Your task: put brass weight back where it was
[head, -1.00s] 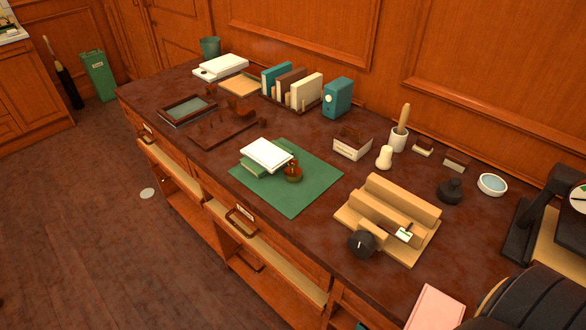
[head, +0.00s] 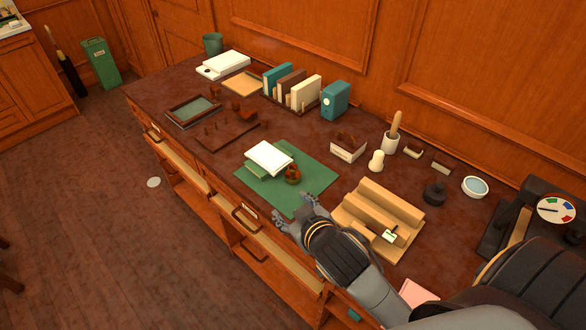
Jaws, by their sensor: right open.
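A small brass-brown weight (head: 292,174) with a knob-like top stands on the green mat (head: 309,163), beside a small stack with a white pad (head: 268,157) on top. I take it for the brass weight. My right gripper (head: 292,212) is open and empty. Its fingers are at the front corner of the mat, nearer to me than the weight and apart from it. My left gripper is not in view.
The stepped wooden stand (head: 384,212) is right of my right gripper. Behind it are a white card holder (head: 348,150), a cream figure (head: 376,161) and a black stamp-like piece (head: 434,193). A dial instrument (head: 556,209) is at far right. Open drawers (head: 263,236) jut out in front.

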